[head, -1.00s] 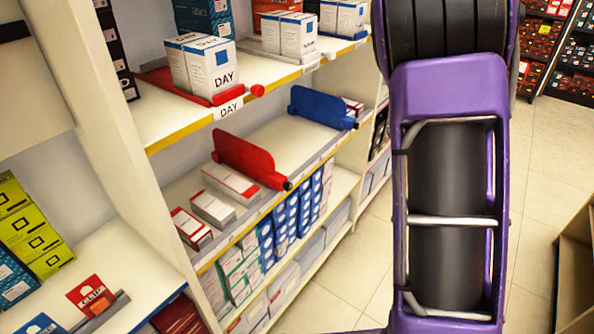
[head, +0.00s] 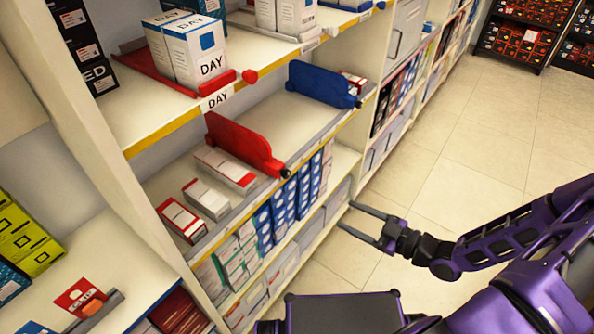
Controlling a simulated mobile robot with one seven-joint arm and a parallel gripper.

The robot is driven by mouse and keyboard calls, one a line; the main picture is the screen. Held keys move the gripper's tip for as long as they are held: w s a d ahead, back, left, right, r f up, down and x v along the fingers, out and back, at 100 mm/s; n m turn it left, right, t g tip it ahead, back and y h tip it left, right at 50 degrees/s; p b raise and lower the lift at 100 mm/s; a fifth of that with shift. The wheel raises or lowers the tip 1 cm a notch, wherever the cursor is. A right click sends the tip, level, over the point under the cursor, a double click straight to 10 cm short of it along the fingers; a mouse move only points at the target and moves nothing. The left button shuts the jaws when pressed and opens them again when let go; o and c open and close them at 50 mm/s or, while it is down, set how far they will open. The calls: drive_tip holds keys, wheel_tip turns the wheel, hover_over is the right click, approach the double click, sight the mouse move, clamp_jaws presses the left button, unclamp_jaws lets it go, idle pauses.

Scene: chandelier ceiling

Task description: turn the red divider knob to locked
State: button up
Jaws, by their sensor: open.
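The red divider (head: 240,142) stands upright on the middle shelf, with a small dark knob (head: 284,171) at its front end by the shelf edge. I cannot tell from this view whether the knob is locked. A blue divider (head: 322,84) with a similar dark knob stands further right on the same shelf. My gripper (head: 347,220) is open and empty, with its two fingers pointing left toward the shelves. In the picture it is below and right of the red divider, apart from it.
White and red boxes (head: 183,219) lie left of the red divider. The shelf between the dividers is bare. DAY boxes (head: 190,48) and a red tray stand on the shelf above. An upright panel (head: 100,150) bounds the bay at left. The tiled floor (head: 450,130) at right is clear.

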wheel_tip(320, 180, up, 3)
drive_tip(key=y, duration=0.1)
drive_tip(key=p, duration=0.1)
approach(288, 175)
drive_tip(key=shift+n+t, duration=0.3)
drive_tip(key=shift+t, duration=0.1)
drive_tip(key=x, duration=0.8)
drive_tip(key=shift+a+f, duration=0.2)
drive_tip(key=shift+f, duration=0.1)
drive_tip(key=shift+c, duration=0.2)
clamp_jaws()
